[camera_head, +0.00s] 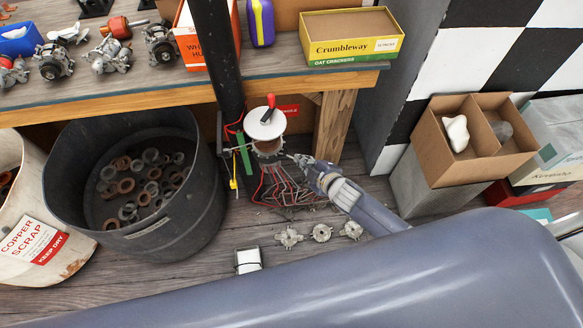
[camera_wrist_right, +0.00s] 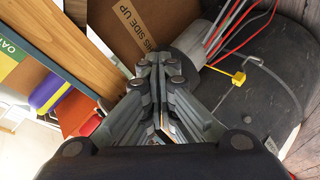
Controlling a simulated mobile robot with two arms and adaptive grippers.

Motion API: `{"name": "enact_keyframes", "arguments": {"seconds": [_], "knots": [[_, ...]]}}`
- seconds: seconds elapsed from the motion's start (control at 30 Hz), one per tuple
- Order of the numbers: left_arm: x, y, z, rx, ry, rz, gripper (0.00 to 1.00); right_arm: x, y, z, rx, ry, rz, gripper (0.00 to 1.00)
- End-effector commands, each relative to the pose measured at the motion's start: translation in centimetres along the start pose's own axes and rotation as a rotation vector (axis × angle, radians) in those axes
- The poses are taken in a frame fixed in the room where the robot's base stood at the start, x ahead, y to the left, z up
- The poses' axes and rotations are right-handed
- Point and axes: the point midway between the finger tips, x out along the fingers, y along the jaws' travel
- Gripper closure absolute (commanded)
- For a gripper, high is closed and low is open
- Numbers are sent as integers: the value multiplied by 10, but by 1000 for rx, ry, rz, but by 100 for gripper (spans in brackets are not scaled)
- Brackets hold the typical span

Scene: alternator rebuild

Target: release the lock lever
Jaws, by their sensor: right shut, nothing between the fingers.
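A lever with a red handle (camera_head: 271,101) stands up from a white round disc (camera_head: 265,124) on top of a small device beside the dark post; I take it for the lock lever. Below the disc is a brownish cylindrical part (camera_head: 268,148) with wires hanging under it. My right gripper (camera_head: 292,158) comes in from the right, low beside this part and below the disc. It is clear of the red handle; I cannot tell whether it touches the part. In the right wrist view my right gripper (camera_wrist_right: 160,62) has its fingers together with nothing between them. My left gripper is out of view.
A black tub (camera_head: 205,215) of metal rings stands left of the device. The workbench edge (camera_head: 130,105) and a wooden leg (camera_head: 334,125) are close behind. Several metal parts, one a housing (camera_head: 288,238), lie on the floor in front. A divided box (camera_head: 440,165) is at right.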

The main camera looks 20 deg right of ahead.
Motion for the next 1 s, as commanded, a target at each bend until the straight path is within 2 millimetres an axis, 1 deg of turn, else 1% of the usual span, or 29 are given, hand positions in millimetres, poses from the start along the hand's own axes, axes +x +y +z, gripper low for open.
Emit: {"name": "enact_keyframes", "arguments": {"seconds": [0.1, 0.23, 0.83, 1.0], "knots": [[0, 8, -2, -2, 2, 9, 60, 0, 0, -1, 1, 1, 0, 100], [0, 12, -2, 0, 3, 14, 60, 0, 0, -1, 1, 1, 0, 100], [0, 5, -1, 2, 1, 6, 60, 0, 0, -1, 1, 1, 0, 100], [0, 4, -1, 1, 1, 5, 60, 1, -2, -4, 1, 1, -1, 100]]}}
